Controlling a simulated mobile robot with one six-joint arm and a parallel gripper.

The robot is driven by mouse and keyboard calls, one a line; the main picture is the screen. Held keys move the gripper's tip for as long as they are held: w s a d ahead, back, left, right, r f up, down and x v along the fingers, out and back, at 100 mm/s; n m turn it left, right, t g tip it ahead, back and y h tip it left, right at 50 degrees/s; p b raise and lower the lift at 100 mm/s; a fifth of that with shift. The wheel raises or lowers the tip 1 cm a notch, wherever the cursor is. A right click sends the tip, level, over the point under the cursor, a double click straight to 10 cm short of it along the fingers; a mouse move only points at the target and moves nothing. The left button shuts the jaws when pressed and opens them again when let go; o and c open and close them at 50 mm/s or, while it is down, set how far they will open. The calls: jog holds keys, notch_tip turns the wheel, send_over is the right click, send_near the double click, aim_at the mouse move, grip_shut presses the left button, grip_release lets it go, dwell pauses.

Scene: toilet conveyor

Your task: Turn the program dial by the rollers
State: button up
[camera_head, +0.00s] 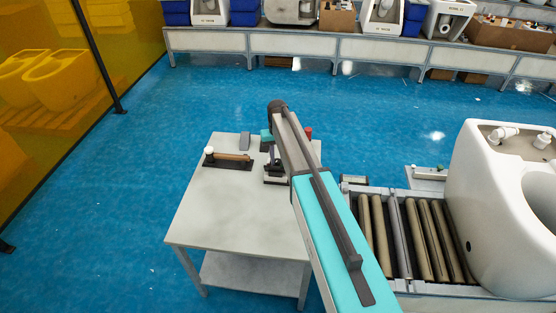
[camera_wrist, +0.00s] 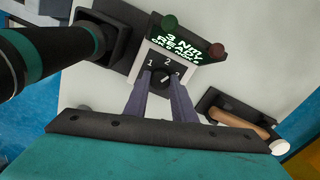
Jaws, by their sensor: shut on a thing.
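A dark display (camera_wrist: 178,42) with green text reading about "3 Nm READY" sits beyond the dial. In the head view my arm hides most of the dial's panel.
In the head view the panel stands on a grey table (camera_head: 215,215). A wooden-handled tool (camera_wrist: 238,122) lies in a black holder. A black and teal cylindrical tool (camera_wrist: 30,52) is close on the left. Rollers (camera_head: 425,238) and a white toilet (camera_head: 485,220) are right of the table.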

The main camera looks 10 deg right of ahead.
aim_at(278, 160)
jog(key=m+b, duration=0.1)
jog(key=m, duration=0.5)
jog(key=shift+m, duration=0.3)
dwell(0.4)
jog(key=o, duration=1.1)
jog(key=shift+c, duration=0.2)
jog(key=shift+r, duration=0.15)
notch_tip(278, 160, up, 14)
jog(key=b, duration=0.2)
jog(key=shift+f, duration=0.25)
